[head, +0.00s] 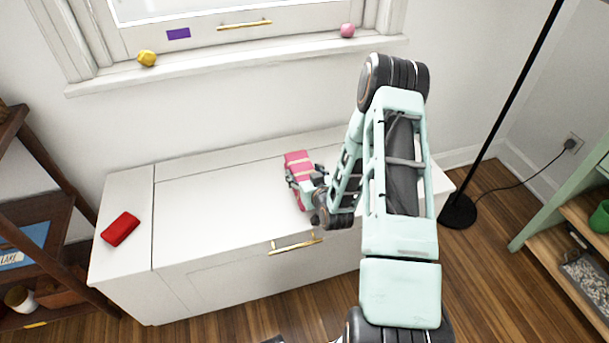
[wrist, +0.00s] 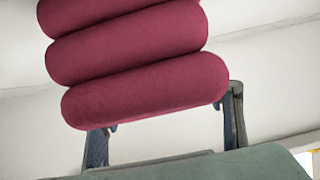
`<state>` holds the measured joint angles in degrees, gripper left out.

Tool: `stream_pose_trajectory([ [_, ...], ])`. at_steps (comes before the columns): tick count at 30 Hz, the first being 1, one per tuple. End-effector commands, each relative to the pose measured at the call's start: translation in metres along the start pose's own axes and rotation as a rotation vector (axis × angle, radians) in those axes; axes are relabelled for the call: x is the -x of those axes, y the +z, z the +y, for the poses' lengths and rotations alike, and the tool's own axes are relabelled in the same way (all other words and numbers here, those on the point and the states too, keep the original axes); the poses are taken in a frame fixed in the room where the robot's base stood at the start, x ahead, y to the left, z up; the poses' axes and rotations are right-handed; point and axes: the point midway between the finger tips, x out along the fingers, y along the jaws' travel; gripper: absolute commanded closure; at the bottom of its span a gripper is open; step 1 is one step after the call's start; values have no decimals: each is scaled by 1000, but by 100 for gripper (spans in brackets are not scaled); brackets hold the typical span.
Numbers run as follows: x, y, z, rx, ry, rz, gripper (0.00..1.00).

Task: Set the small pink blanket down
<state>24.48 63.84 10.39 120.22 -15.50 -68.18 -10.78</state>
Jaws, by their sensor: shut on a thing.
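The small pink blanket (head: 298,162) is a rolled or folded bundle over the white cabinet top in the head view. In the wrist view the blanket (wrist: 140,90) fills the upper middle as several deep pink rolls. My gripper (wrist: 165,128) is shut on the blanket, with a finger on each side of its near roll. In the head view my gripper (head: 303,178) is at the blanket's near end. The white cabinet top (head: 220,205) lies below. I cannot tell whether the blanket touches it.
A red folded item (head: 120,229) lies on the cabinet's left end. A yellow ball-like item (head: 147,58) and a pink one (head: 347,30) sit on the windowsill. A black lamp pole (head: 505,105) stands at right.

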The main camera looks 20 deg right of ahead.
Motion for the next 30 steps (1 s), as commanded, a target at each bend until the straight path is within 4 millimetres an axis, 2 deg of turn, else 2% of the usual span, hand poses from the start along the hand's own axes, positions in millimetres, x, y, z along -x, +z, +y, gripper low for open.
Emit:
stream_pose_trajectory([
  [9,-1,2,0,1,0,2,72],
  [10,-1,1,0,1,0,1,36],
  [14,0,1,0,1,0,0,22],
  [25,1,-3,0,1,0,1,22],
  [30,26,-2,1,1,0,-3,22],
])
